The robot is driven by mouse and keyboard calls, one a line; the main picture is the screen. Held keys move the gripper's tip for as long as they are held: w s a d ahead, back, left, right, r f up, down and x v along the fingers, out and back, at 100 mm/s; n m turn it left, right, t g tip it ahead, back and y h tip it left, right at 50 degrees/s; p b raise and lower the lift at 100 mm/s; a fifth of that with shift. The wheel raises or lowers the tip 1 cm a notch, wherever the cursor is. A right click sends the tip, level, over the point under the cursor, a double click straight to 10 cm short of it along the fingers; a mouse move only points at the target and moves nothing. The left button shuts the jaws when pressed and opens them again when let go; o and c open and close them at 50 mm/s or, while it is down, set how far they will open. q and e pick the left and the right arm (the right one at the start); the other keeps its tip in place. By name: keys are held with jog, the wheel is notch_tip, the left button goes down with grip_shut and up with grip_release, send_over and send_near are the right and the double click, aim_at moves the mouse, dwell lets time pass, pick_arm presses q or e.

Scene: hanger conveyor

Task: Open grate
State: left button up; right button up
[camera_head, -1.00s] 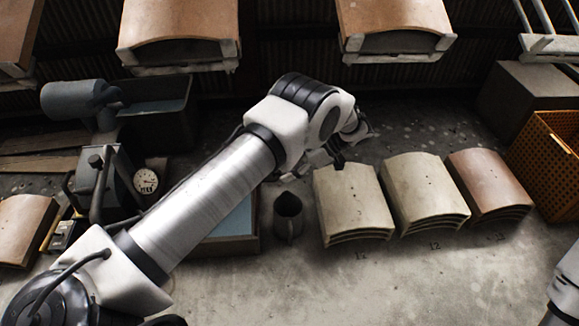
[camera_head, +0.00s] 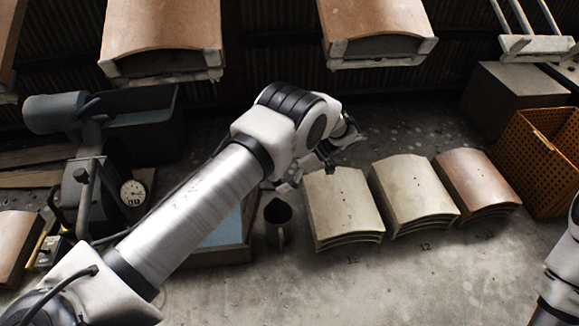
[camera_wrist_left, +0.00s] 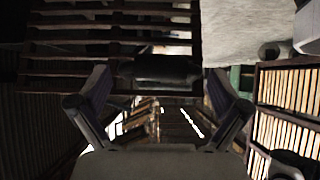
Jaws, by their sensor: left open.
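My left gripper (camera_head: 325,160) is at the end of the arm reaching over the middle of the bench, near the pale curved tiles; its fingers are small and partly hidden in the head view. In the left wrist view the same gripper (camera_wrist_left: 160,88) has its two fingers spread wide. A dark cylindrical bar (camera_wrist_left: 160,69) lies across the gap near the fingertips; I cannot tell whether they touch it. Behind it is a slatted panel (camera_wrist_left: 75,34), which may be the grate. I cannot pick out the grate in the head view. My right gripper is out of view.
Stacks of curved tiles (camera_head: 343,200) stand right of a dark jug (camera_head: 278,215). An orange perforated crate (camera_head: 545,160) is at the right. Curved tiles on hangers (camera_head: 378,20) hang above the back. A dial gauge (camera_head: 132,192) is at left. The front bench is bare.

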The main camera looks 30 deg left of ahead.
pick_arm(q)
jog(key=v, duration=1.1)
jog(key=shift+d, duration=0.1)
